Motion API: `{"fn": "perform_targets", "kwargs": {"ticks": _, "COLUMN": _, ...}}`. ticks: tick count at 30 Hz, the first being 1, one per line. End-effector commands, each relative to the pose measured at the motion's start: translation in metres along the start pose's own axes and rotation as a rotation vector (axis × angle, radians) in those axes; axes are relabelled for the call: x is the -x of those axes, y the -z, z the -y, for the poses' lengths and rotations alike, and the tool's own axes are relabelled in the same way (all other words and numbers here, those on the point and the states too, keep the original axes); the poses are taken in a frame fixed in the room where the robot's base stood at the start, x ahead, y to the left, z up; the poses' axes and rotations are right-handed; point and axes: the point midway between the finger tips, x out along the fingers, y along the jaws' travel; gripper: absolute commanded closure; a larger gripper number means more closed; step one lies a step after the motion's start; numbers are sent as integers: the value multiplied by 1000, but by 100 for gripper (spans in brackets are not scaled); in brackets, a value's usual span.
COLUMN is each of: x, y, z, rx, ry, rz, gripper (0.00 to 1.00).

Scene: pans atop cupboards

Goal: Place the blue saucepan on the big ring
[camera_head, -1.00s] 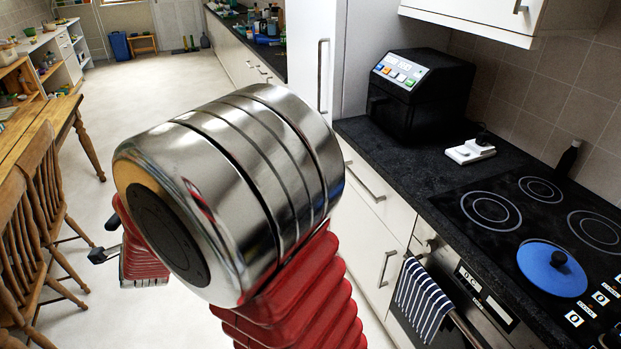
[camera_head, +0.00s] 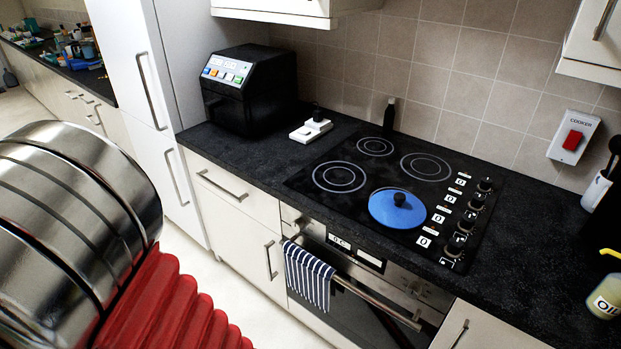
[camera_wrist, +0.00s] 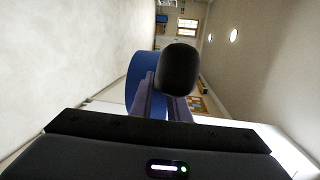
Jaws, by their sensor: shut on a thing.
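In the wrist view, my gripper (camera_wrist: 164,102) is shut on the black handle (camera_wrist: 180,68) of the blue saucepan (camera_wrist: 141,76). The rounded handle end faces the camera and hides part of the pan's blue side. The head view does not show the pan or gripper. There, the black hob (camera_head: 372,168) bears several ringed zones. The front left ring (camera_head: 340,177) and the back right ring (camera_head: 427,167) look larger than the back left ring (camera_head: 375,146). A flat blue disc or lid with a black knob (camera_head: 397,208) covers the front right zone.
A black appliance (camera_head: 249,88) and a white block (camera_head: 310,130) stand left of the hob. A dark bottle (camera_head: 389,115) stands behind it. Knobs (camera_head: 470,220) line its right side. A striped towel (camera_head: 308,274) hangs on the oven rail. The right counter has free room.

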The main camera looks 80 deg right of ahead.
Motion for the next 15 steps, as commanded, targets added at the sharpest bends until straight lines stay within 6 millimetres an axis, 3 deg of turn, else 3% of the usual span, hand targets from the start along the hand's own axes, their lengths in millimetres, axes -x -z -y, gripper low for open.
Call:
{"fn": "perform_targets", "kwargs": {"ticks": 5, "x": -15, "y": 42, "z": 9, "rx": -11, "ry": 15, "rz": -83, "gripper": 100}}
{"fn": "perform_targets", "kwargs": {"ticks": 15, "x": -41, "y": 171, "z": 25, "rx": -42, "ry": 39, "rz": -324, "gripper": 100}}
